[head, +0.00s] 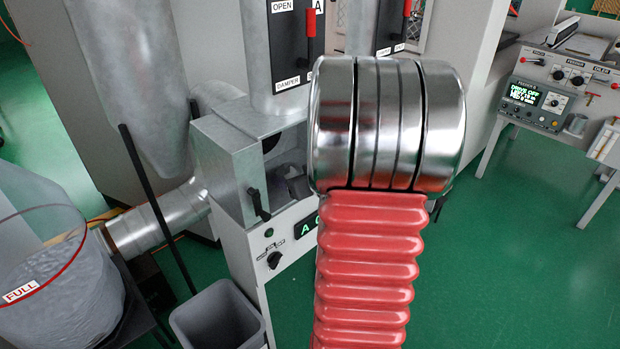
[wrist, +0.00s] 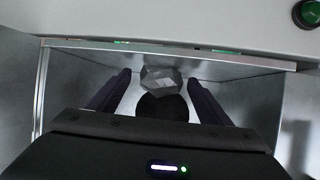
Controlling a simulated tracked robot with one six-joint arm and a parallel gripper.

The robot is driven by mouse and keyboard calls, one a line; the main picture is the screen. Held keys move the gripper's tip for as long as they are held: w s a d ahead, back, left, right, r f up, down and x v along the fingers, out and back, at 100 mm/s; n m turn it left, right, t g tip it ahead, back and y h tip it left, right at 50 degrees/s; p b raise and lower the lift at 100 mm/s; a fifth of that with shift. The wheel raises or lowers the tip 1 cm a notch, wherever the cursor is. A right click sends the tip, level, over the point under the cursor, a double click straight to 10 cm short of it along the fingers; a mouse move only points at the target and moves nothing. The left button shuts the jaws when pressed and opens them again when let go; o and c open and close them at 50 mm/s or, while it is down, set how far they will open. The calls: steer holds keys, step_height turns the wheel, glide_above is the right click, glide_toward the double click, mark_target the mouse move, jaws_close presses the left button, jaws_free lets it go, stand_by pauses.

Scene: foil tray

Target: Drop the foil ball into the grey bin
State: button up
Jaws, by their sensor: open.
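The foil ball (wrist: 172,80) is a small, faceted silver-grey lump inside a metal-walled box, seen in the wrist view. My gripper (wrist: 159,78) is open, its two dark fingers reaching into the box, one on each side of the ball with gaps showing. A dark round patch (wrist: 162,108) lies just below the ball in the picture; I cannot tell if it is a hole or a pad. The grey bin (head: 258,335) stands on the floor at the bottom of the head view. The ball is not visible in the head view, where my red-sleeved arm covers much of the middle.
The grey metal box (head: 222,165) is open-fronted, with a black handle at its front corner. A clear drum marked FULL (head: 75,262) stands left of the bin. A black rod (head: 160,212) leans between them. A control console (head: 540,100) stands at right, with green floor before it.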

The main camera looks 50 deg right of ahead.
steer(key=v, duration=1.3)
stand_by(0.6)
